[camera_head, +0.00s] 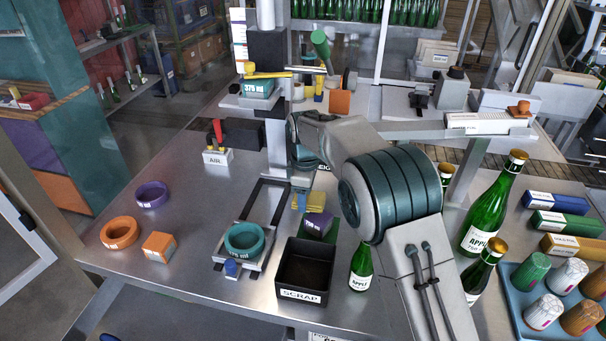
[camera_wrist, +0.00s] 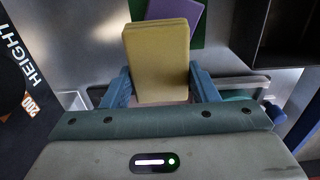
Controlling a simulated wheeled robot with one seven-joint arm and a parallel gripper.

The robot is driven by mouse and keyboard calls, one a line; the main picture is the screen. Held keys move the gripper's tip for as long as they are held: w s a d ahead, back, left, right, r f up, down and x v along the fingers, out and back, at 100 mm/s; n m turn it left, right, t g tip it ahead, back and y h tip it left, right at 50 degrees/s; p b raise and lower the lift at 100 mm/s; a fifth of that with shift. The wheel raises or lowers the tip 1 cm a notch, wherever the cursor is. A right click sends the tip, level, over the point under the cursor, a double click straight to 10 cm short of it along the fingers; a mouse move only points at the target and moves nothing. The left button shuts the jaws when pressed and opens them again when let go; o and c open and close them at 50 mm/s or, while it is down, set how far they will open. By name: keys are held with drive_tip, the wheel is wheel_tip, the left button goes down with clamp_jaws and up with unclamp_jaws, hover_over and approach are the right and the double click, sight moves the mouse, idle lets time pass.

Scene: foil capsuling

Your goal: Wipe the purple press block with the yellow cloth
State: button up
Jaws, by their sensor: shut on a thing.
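My gripper (camera_head: 301,190) is shut on the yellow cloth (camera_head: 316,201), a folded pad. In the wrist view the cloth (camera_wrist: 158,55) stands between the two blue fingers (camera_wrist: 161,74) and sticks out past their tips. The purple press block (camera_head: 318,223) sits on a green mat, just behind the black scrap bin. In the wrist view the block (camera_wrist: 176,10) shows beyond the cloth's far end, which hides part of it. I cannot tell whether cloth and block touch.
The black scrap bin (camera_head: 305,296) stands in front of the block, with a green bottle (camera_head: 361,266) to its right. A teal ring (camera_head: 244,240) on a stand is at left. Orange and purple rings and an orange block lie farther left. The metal table between them is bare.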

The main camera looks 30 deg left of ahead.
drive_tip(key=shift+s+d+r, duration=0.1)
drive_tip(key=shift+d+r, duration=0.05)
drive_tip(key=shift+r, duration=0.45)
wheel_tip(320, 180, up, 2)
drive_tip(key=shift+r+p, duration=0.1)
drive_tip(key=shift+p, duration=0.9)
drive_tip(key=shift+r, duration=1.15)
